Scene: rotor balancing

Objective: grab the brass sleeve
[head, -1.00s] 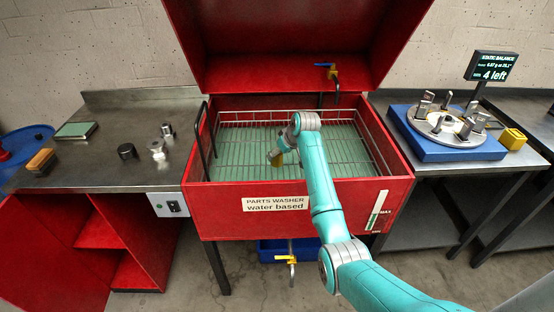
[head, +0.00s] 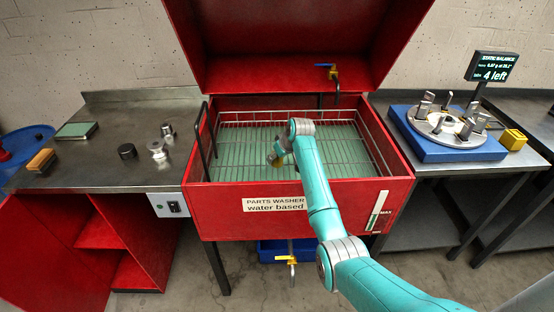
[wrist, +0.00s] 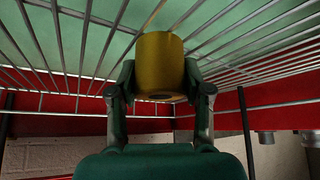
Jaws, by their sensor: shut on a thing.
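The brass sleeve (wrist: 160,66) is a short yellow hollow cylinder, upright in the wrist view with its open end towards the camera. My gripper (wrist: 160,82) is shut on it, one finger on each side. In the head view, my gripper (head: 274,158) is inside the red parts washer, over the wire rack, and the sleeve is a small yellowish patch at its tip. I cannot tell whether the sleeve touches the rack.
The red parts washer (head: 330,195) has its lid open and a wire basket (head: 340,150) inside. A dark bent bar (head: 203,140) stands at its left edge. A steel bench (head: 100,165) with small parts is left; a blue balance stand (head: 430,150) is right.

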